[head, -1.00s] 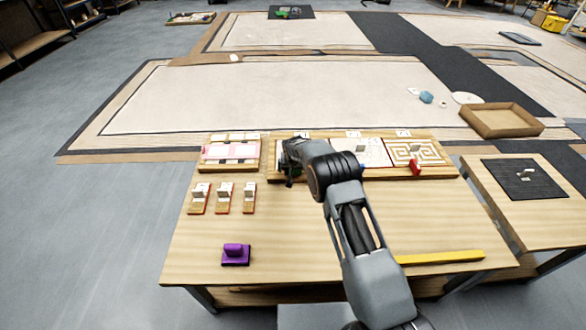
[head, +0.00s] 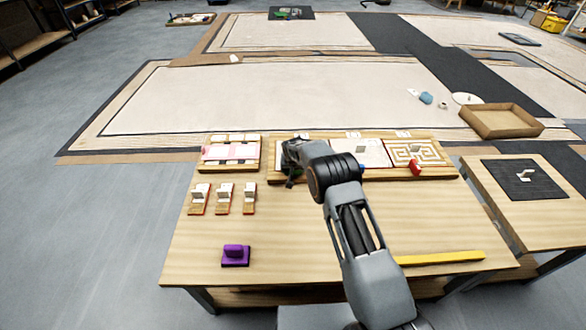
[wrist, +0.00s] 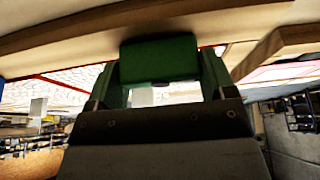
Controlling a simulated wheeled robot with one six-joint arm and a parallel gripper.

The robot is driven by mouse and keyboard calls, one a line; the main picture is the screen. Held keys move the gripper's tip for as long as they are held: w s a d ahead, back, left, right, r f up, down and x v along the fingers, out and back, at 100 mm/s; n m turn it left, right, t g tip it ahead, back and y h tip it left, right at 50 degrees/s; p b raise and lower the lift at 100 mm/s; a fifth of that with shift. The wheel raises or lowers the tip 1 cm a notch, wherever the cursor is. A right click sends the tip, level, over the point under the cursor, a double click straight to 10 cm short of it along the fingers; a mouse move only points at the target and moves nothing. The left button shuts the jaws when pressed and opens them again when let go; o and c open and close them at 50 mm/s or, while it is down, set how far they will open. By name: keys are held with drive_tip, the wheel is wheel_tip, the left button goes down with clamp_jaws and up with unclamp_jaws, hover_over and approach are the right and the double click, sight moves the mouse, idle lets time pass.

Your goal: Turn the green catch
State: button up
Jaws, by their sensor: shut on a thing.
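The green catch (wrist: 158,60) shows in the wrist view as a dark green block at the top middle, against a pale wooden board. The fingers of my gripper (wrist: 160,90) are on either side of it, shut on it. In the head view my gripper (head: 290,165) is at the left part of the long panel board (head: 320,176) on the table. My wrist and arm hide the catch there, so its turn angle cannot be told.
A pink-and-white panel (head: 230,153) is left of my gripper. A maze panel with a red piece (head: 416,167) is to the right. Several small white-and-wood blocks, a purple block (head: 235,255) and a yellow bar (head: 440,257) lie on the table (head: 300,240).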

drive_tip(key=n+y+b, duration=0.1)
drive_tip(key=n+b, duration=0.1)
drive_tip(key=n+y+b, duration=0.1)
drive_tip(key=n, duration=0.2)
drive_tip(key=shift+f+b, duration=0.2)
drive_tip(key=shift+b, duration=0.2)
drive_tip(key=n+b, duration=0.2)
drive_tip(key=n+g+y+b, duration=0.1)
drive_tip(key=n+b, duration=0.1)
drive_tip(key=shift+n+y, duration=0.3)
drive_tip(key=shift+n, duration=0.1)
drive_tip(key=n, duration=0.1)
drive_tip(key=n+g+b, duration=0.1)
drive_tip(key=n, duration=0.1)
drive_tip(key=shift+r+n+g+y, duration=0.2)
drive_tip(key=shift+n+g+y, duration=0.1)
drive_tip(key=n+g, duration=0.1)
drive_tip(key=n, duration=0.3)
drive_tip(key=shift+g+p, duration=0.3)
drive_tip(key=shift+p, duration=0.1)
drive_tip(key=shift+n, duration=0.3)
drive_tip(key=o, duration=0.9)
drive_tip(key=p+v, duration=0.5)
drive_tip(key=v, duration=0.8)
drive_tip(key=shift+w+d+r, duration=0.15)
drive_tip(key=shift+d+r, duration=0.15)
drive_tip(key=shift+r, duration=0.05)
